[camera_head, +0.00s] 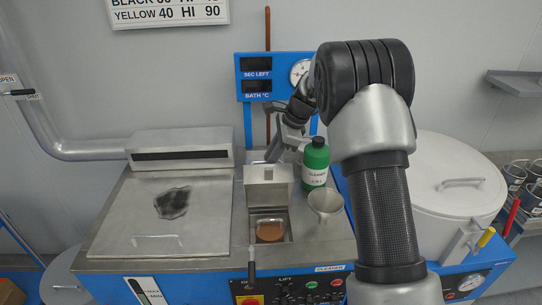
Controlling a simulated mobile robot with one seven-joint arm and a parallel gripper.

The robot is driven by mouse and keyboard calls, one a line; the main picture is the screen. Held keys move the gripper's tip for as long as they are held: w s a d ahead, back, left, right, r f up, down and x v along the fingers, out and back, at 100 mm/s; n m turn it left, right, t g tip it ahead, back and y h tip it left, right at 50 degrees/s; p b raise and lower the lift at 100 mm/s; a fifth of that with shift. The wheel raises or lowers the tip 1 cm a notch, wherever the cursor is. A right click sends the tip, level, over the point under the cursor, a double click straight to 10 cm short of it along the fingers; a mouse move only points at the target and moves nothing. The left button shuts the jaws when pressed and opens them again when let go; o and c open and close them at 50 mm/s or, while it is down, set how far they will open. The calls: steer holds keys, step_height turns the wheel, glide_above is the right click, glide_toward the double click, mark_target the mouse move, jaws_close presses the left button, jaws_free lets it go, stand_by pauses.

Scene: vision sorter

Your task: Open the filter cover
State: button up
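A small square well (288,229) is set in the steel worktop, with a round brown piece (270,231) visible inside. A pale metal flap or box (268,184) stands upright at its back edge; it looks like the raised filter cover, but no label confirms this. My gripper (274,153) is just above and behind its top edge, partly against the blue panel. The fingertips are small and blend into the grey metal, so I cannot tell whether they are apart or touch the flap. Nothing is clearly held.
A green cleaner bottle (315,165) and a metal cup (325,204) stand right of the well. A flat steel lid with a handle (155,237) lies left. A white round vessel (455,180) is at right. A black-handled lever (252,272) rises at the well's front.

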steer(key=v, duration=1.7)
steer(key=shift+r, duration=0.25)
